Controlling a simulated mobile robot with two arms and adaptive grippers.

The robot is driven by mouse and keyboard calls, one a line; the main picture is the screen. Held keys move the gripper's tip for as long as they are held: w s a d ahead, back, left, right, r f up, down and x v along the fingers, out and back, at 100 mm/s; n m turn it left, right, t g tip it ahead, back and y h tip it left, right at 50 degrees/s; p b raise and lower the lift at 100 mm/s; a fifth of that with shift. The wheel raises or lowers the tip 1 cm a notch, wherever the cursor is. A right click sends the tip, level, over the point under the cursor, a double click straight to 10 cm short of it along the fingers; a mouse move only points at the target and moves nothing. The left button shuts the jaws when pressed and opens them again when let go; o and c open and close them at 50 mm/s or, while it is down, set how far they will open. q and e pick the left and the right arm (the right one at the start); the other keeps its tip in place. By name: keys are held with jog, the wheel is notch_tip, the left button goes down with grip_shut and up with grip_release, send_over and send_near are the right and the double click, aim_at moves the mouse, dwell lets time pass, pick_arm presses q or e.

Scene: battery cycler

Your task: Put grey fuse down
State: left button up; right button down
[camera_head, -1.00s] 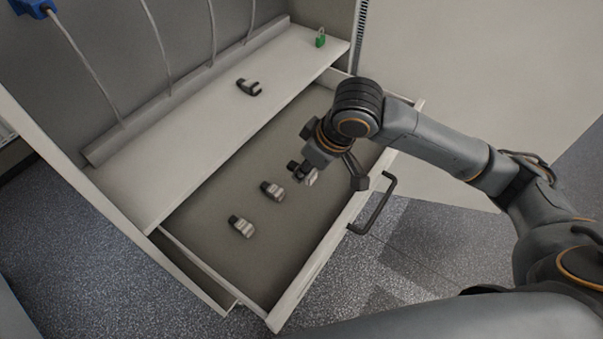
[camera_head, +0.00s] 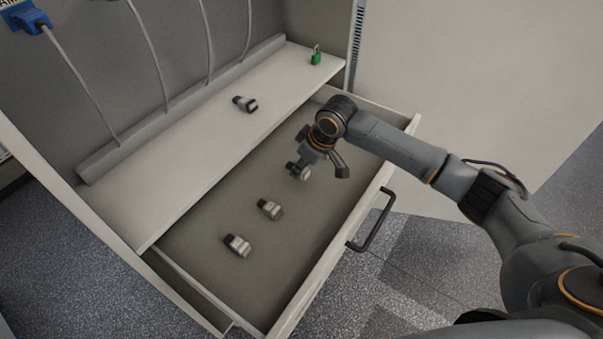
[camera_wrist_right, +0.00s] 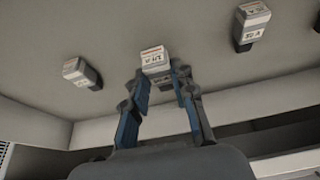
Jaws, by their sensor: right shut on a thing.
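My right gripper (camera_head: 301,166) is over the right part of the open drawer, pointing down. It is shut on a fuse with a pale grey body and a dark end (camera_head: 304,174). In the right wrist view this fuse (camera_wrist_right: 153,57) sits between the fingertips (camera_wrist_right: 157,75), with a printed label facing up. I cannot tell whether it touches the drawer floor. Two similar fuses lie on the drawer floor, one in the middle (camera_head: 269,209) and one nearer the left end (camera_head: 238,245). My left gripper is not in view.
The drawer (camera_head: 322,262) is pulled out and has a dark handle (camera_head: 375,221). A shelf (camera_head: 190,157) above it holds another fuse (camera_head: 246,103) and a green padlock (camera_head: 316,57). The drawer floor is bare between the fuses and toward the front.

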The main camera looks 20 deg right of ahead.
aim_at(305, 170)
jog(key=shift+f, duration=1.65)
jog(key=shift+f, duration=0.1)
jog(key=c, duration=1.1)
grip_release()
jog(key=p+v, duration=0.1)
jog(key=v, duration=1.1)
